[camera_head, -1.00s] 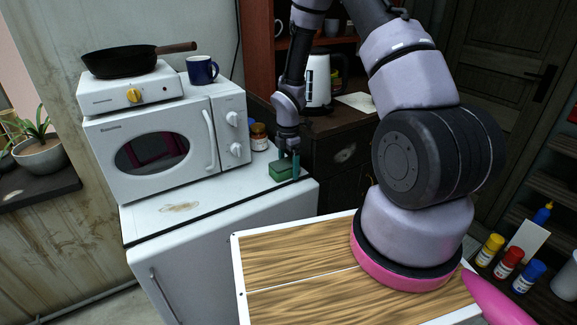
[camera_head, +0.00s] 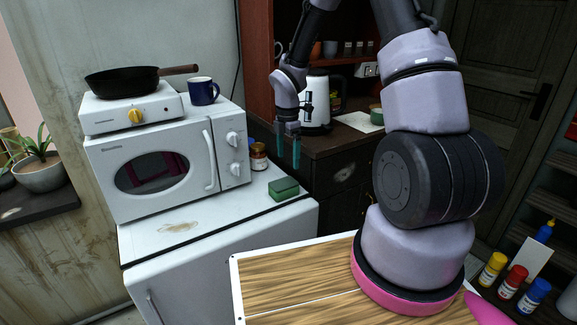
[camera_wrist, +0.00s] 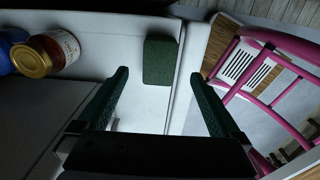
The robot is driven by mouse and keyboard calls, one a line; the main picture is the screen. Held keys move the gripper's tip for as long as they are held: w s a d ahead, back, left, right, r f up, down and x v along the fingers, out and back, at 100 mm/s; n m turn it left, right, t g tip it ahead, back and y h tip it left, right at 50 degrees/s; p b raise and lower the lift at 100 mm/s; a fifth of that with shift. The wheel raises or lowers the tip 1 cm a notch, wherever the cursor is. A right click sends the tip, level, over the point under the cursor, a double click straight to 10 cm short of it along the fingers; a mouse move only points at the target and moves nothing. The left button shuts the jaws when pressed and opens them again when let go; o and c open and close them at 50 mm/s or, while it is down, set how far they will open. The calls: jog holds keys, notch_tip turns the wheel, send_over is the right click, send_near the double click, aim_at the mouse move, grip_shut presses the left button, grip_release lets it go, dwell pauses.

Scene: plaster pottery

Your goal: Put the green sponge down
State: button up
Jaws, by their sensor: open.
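The green sponge (camera_head: 284,190) lies on the white top of the fridge-like cabinet (camera_head: 215,222), near its right edge. My gripper (camera_head: 288,160) is open and empty, above the sponge and apart from it. In the wrist view the sponge (camera_wrist: 160,61) lies flat on the white top, beyond the two dark green fingers of my gripper (camera_wrist: 162,82), with a clear gap to both.
A white microwave (camera_head: 160,170) stands left of the sponge, bearing a hot plate with a black pan (camera_head: 122,82) and a blue mug (camera_head: 203,91). A jar (camera_head: 259,157) stands behind the sponge; it also shows in the wrist view (camera_wrist: 50,52). A kettle (camera_head: 318,100) stands on the dark counter.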

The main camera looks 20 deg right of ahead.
jog(key=s+d+r+m+t, duration=0.1)
jog(key=s+r+m, duration=0.25)
jog(key=r, duration=0.35)
jog(key=s+d+r+m+t, duration=0.1)
jog(key=s+d+r+m, duration=0.1)
jog(key=r+m, duration=0.45)
jog(key=s+d+r+m+t, duration=0.1)
jog(key=s+r+m, duration=0.15)
jog(key=r, duration=0.65)
jog(key=s+r+m+t+y, duration=0.2)
jog(key=s+r+m+t, duration=0.2)
jog(key=s+r+m, duration=0.7)
jog(key=s+m, duration=0.2)
jog(key=s, duration=0.2)
jog(key=shift+r, duration=0.2)
jog(key=shift+w, duration=0.15)
